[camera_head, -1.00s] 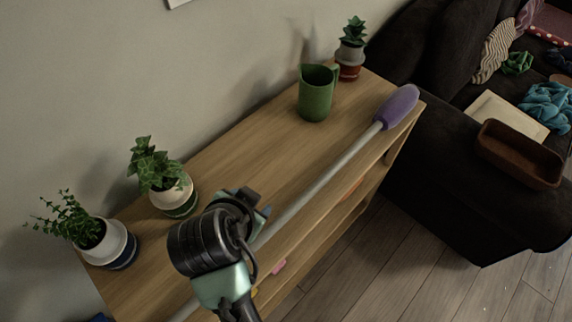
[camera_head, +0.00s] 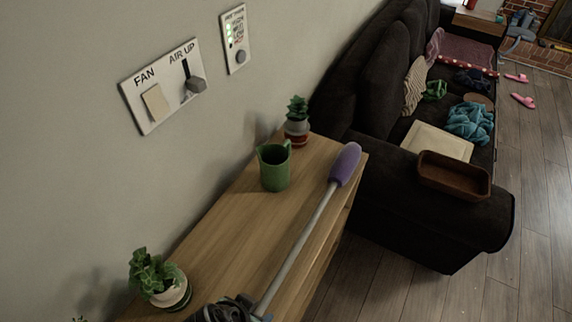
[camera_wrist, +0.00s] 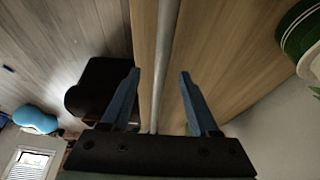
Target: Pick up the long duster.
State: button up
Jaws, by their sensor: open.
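The long duster has a purple head (camera_head: 345,164) and a thin grey handle (camera_head: 295,248). It lies lengthwise along the front part of the wooden shelf top (camera_head: 222,232), its head at the far end. My gripper (camera_wrist: 160,78) is open in the wrist view, with blue fingers on either side of the grey handle (camera_wrist: 165,50). The handle runs between the fingers, and neither finger visibly touches it. In the head view my wrist hides the near part of the handle at the bottom edge, and the fingertips are hardly visible.
A green mug (camera_head: 275,168) and a small potted plant (camera_head: 297,122) stand near the duster's head. Another potted plant (camera_head: 160,281) stands near my wrist. A dark sofa (camera_head: 420,215) with a brown tray (camera_head: 454,177) is beyond the shelf. Wall switches (camera_head: 163,88) are above.

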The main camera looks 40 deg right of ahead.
aim_at(263, 302)
jog(key=x, duration=0.3)
jog(key=d+x, duration=0.1)
jog(key=x, duration=0.1)
jog(key=shift+w+r, duration=0.15)
jog(key=shift+w, duration=0.15)
jog(key=shift+w+d+f, duration=0.1)
jog(key=shift+d+f, duration=0.1)
jog(key=shift+f, duration=0.3)
grip_shut()
